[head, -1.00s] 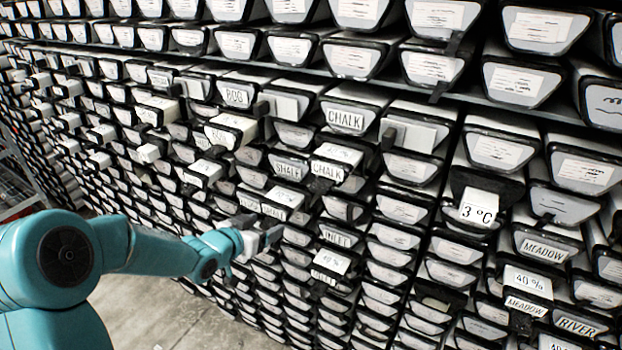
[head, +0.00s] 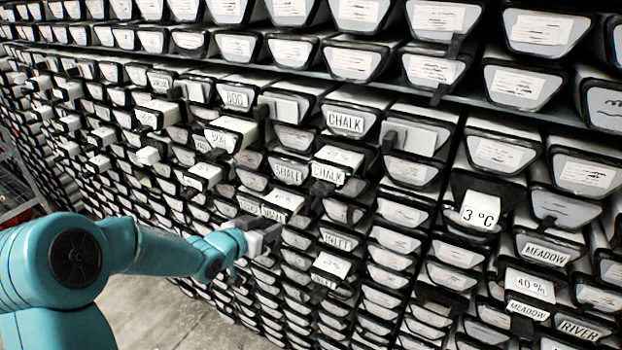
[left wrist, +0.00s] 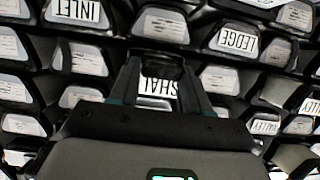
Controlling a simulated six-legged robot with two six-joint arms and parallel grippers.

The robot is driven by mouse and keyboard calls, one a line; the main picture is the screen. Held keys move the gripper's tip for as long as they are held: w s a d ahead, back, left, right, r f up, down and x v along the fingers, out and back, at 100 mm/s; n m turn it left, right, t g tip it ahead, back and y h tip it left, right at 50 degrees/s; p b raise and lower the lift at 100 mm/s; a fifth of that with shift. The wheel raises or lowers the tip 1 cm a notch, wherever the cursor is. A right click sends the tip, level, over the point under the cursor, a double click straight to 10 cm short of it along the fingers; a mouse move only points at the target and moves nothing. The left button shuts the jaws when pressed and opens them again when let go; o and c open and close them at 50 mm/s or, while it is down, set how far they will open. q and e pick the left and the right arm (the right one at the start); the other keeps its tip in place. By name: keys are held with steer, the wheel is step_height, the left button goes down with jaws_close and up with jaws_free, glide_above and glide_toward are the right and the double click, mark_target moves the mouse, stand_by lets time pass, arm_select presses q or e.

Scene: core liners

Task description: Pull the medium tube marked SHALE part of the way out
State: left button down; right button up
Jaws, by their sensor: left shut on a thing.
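The medium tube marked SHALE (left wrist: 157,92) shows in the left wrist view, its label upside down and partly covered by my fingers. My left gripper (left wrist: 160,72) is shut on the end of this tube. In the head view my left gripper (head: 268,232) is against the wall of tubes, below the middle, and hides the tube it holds. Another end plate reading SHALE (head: 287,174) shows higher up in the head view. My right gripper is in neither view.
Rows of black-rimmed tubes fill the wall. Some stick out near my arm, such as the one marked CHALK (head: 327,173) and a tube with a white tag (head: 332,264). A tube marked LEDGE (left wrist: 238,42) is close by in the wrist view. The floor (head: 160,310) is clear.

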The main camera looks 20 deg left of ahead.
arm_select(q)
steer(key=s+a+b, duration=0.2)
steer(key=s+b, duration=0.5)
steer(key=s, duration=1.8)
steer(key=shift+s+b, duration=0.2)
steer(key=shift+b, duration=0.2)
stand_by(0.6)
